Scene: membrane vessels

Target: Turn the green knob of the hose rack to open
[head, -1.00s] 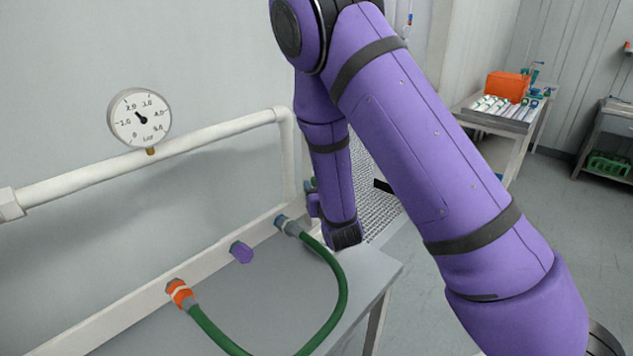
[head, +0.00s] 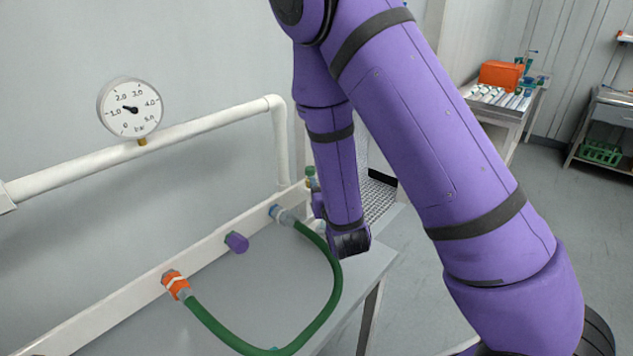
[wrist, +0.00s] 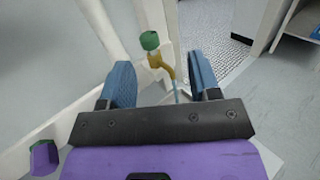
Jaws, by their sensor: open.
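The green knob (wrist: 150,40) sits on top of a brass tap (wrist: 165,68) in the wrist view. My gripper (wrist: 161,67) is open, with one blue finger on each side of the tap in the picture. The knob appears ahead of the fingertips, apart from both, with nothing held. In the head view the knob (head: 311,171) shows small beside my arm, at the far end of the white hose rack rail (head: 205,262). My arm hides most of the tap and the fingers there.
A white pipe with a gauge (head: 130,107) runs along the wall above.

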